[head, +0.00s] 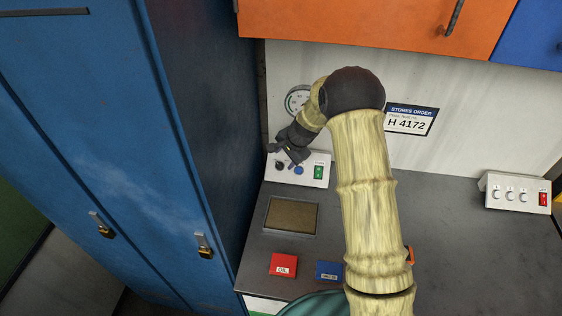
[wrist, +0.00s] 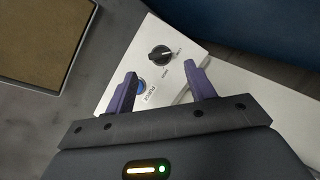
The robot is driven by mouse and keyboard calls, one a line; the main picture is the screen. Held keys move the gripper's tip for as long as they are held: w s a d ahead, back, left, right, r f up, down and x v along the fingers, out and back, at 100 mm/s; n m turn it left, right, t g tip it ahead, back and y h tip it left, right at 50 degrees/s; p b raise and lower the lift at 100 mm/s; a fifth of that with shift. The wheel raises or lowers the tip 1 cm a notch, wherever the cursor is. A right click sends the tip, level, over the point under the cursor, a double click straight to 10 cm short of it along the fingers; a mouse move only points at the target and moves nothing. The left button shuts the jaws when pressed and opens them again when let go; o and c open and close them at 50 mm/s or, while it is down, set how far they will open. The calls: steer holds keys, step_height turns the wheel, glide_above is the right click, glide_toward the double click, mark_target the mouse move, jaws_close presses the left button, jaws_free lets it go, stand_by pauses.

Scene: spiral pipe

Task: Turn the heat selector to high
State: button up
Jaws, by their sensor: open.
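The heat selector appears to be the black round knob (wrist: 160,55) on a white control panel (wrist: 115,62). A pale pointer mark on the knob points to the upper right in the wrist view; the small labels around it are unreadable. The panel also shows in the head view (head: 311,182), at the back left of the bench. My gripper (wrist: 165,84) is open, its purple fingers apart and empty. The knob lies ahead of the fingertips, apart from them and roughly between their lines. In the head view my gripper (head: 288,152) hangs over the panel's left part and partly hides it.
A blue button (wrist: 141,86) sits close beside the left finger. A green switch (head: 318,172) is at the panel's right. A tall blue locker (head: 100,130) stands close on the left. A second panel (head: 520,205) is far right. Red (head: 283,265) and blue (head: 329,271) boxes stand in front.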

mark_target(280, 164)
steer(key=p+x, duration=0.1)
steer(key=x, duration=0.4)
steer(key=shift+w+a+f, duration=0.1)
steer(key=shift+w+f, duration=0.1)
steer(key=shift+f, duration=0.1)
steer(key=c, duration=1)
